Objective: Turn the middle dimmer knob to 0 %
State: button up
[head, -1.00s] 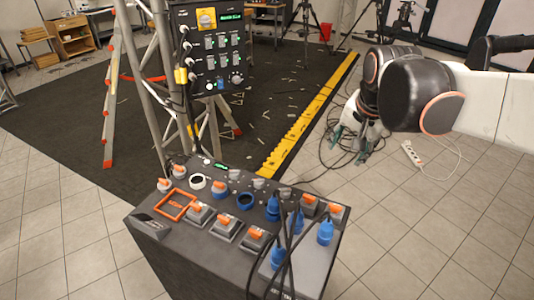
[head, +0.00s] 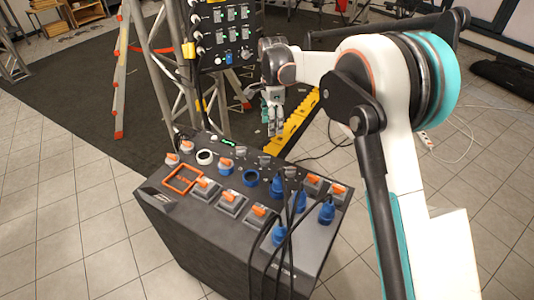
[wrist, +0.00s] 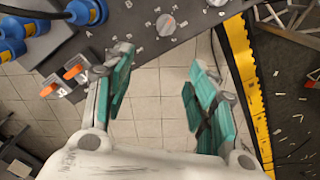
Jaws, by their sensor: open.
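Three small grey dimmer knobs stand in a row along the back of the dark console (head: 165,240) in the head view. The middle dimmer knob (head: 264,158) sits between the left one (head: 239,151) and the right one (head: 289,171). In the wrist view, one grey knob (wrist: 167,24) with a pale pointer and tick marks shows whole, and another (wrist: 217,3) is cut by the top edge. It is hard to tell which dimmers these are. My gripper (head: 272,120) is open and empty, beyond the console's back edge. Its teal fingers (wrist: 160,95) are wide apart over the floor, touching nothing.
Blue plugs with black cables (head: 326,212) and orange switches (head: 338,189) crowd the console's right side. A control panel on a truss (head: 222,35) stands behind, left of my gripper. A yellow cable ramp (head: 300,118) lies on the floor beyond. Tiled floor is clear at left.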

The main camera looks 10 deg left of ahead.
aim_at(265, 157)
jog(key=shift+m+g, duration=0.3)
jog(key=f+b, duration=0.1)
jog(key=f, duration=0.4)
jog(key=a+f+b, duration=0.1)
jog(key=f, duration=0.5)
jog(key=a+f+b, duration=0.1)
jog(key=f+b, duration=0.1)
jog(key=f, duration=0.3)
jog(key=shift+s+a+f, duration=0.2)
jog(key=shift+s+f, duration=0.05)
jog(key=shift+f, duration=0.15)
jog(key=shift+c, duration=0.6)
jog(key=c, duration=0.9)
